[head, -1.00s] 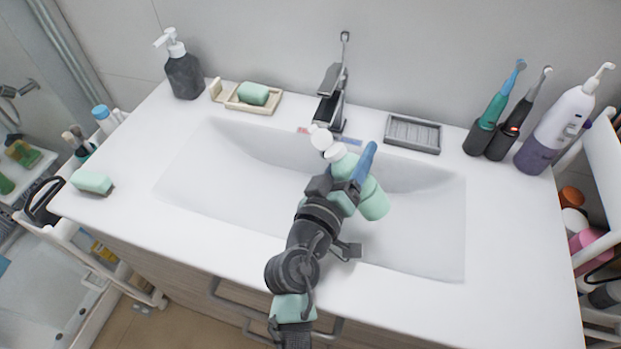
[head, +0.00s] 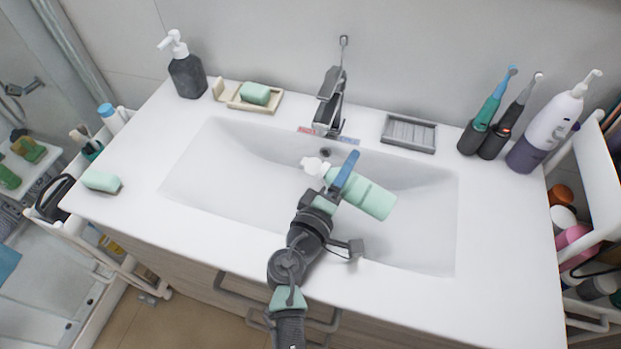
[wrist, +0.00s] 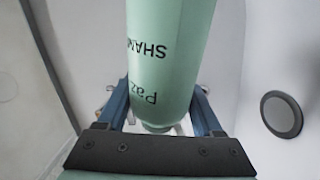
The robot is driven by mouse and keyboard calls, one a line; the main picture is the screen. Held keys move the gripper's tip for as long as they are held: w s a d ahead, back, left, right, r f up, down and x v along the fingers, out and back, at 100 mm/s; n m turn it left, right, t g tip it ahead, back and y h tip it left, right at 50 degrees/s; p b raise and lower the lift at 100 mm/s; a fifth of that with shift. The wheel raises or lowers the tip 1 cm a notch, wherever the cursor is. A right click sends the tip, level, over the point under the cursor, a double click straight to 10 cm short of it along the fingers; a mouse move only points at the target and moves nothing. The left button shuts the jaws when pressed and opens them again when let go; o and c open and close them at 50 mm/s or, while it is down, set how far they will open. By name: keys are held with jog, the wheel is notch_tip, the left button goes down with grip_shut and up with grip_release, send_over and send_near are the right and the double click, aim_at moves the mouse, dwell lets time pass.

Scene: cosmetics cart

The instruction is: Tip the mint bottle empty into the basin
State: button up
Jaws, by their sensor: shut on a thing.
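The mint bottle (head: 368,196) is held over the basin (head: 225,185), tilted to nearly lying on its side. Its white cap end (head: 314,166) points left and its base points right. The cap looks flipped open. My gripper (head: 340,180) is shut around the bottle near the cap end; one blue finger shows in the head view. In the wrist view the bottle (wrist: 168,55) is between both blue fingers, its printed letters upside down. The cap is mostly hidden there. No flowing liquid can be made out.
The faucet (head: 330,103) stands behind the bottle, with the drain (head: 325,152) below it. A grey soap dish (head: 409,133), toothbrushes (head: 490,115) and a white-purple flosser (head: 550,125) line the right back. A dark pump bottle (head: 187,75) and green soap (head: 255,93) stand left.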

jog(key=shift+w+a+n, duration=0.1)
jog(key=shift+a+n, duration=0.15)
jog(key=shift+n, duration=0.05)
jog(key=shift+f+n, duration=0.35)
jog(key=shift+n, duration=0.25)
jog(key=shift+w+a+r+n+h+p, duration=0.15)
jog(key=shift+r+n+p, duration=0.25)
jog(key=shift+n, duration=0.45)
jog(key=shift+a+r+n+h+p, duration=0.15)
jog(key=shift+r+n+p, duration=0.2)
jog(key=shift+n, duration=0.5)
jog(key=shift+n+p, duration=0.35)
jog(key=shift+n, duration=0.25)
jog(key=shift+w+a+r+n+p, duration=0.1)
jog(key=shift+a+r+n+p, duration=0.15)
jog(key=shift+n, duration=0.25)
jog(key=shift+w+r+n+p, duration=0.1)
jog(key=shift+n+p, duration=0.2)
jog(key=shift+n, duration=0.2)
jog(key=shift+n+h, duration=0.3)
jog(key=shift+n, duration=0.4)
jog(key=shift+w+a+r+p, duration=0.1)
jog(key=shift+r+p, duration=1)
jog(key=shift+a+r+p, duration=0.1)
jog(key=shift+r+p, duration=0.95)
jog(key=shift+p, duration=0.05)
jog(key=shift+r+p, duration=0.3)
